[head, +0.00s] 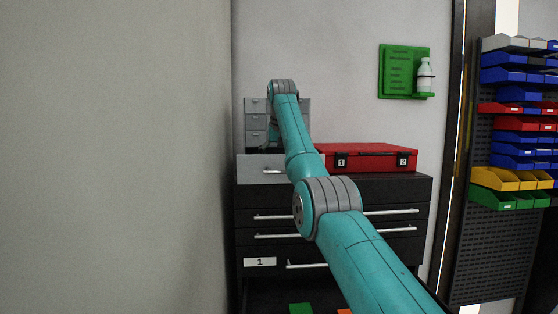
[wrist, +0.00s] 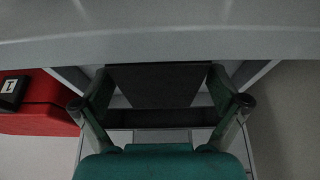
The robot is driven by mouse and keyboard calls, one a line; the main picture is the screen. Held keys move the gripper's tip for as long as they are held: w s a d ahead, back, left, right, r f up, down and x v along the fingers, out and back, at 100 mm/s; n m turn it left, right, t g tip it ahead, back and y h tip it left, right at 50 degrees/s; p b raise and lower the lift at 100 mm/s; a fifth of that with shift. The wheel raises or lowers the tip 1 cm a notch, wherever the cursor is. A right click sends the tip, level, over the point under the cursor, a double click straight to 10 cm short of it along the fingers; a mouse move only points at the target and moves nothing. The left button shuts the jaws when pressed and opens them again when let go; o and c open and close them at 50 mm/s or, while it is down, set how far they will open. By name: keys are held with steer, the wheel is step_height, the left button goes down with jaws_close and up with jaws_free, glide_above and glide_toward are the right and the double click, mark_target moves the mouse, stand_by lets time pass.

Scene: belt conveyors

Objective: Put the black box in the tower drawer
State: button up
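The grey drawer tower (head: 256,123) stands at the back left on the black cabinet. One of its drawers (head: 258,170) is pulled out toward me, and its pale walls show in the wrist view (wrist: 258,72). My gripper (wrist: 160,76) is over this drawer, pointing down, and its teal fingers are on both sides of the black box (wrist: 158,88). The fingers appear to touch the box's sides. In the head view my arm mostly hides the gripper and the box. Whether the box touches the drawer floor cannot be told.
A red case (head: 370,157) marked 1 and 2 lies right of the tower, and shows left in the wrist view (wrist: 42,104). The black cabinet (head: 410,190) has a lower drawer labelled 1 open, with green and orange items. Bin racks stand at right; a wall is close at left.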

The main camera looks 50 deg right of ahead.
steer(key=v, duration=1.2)
steer(key=shift+d+r, duration=0.1)
stand_by(0.5)
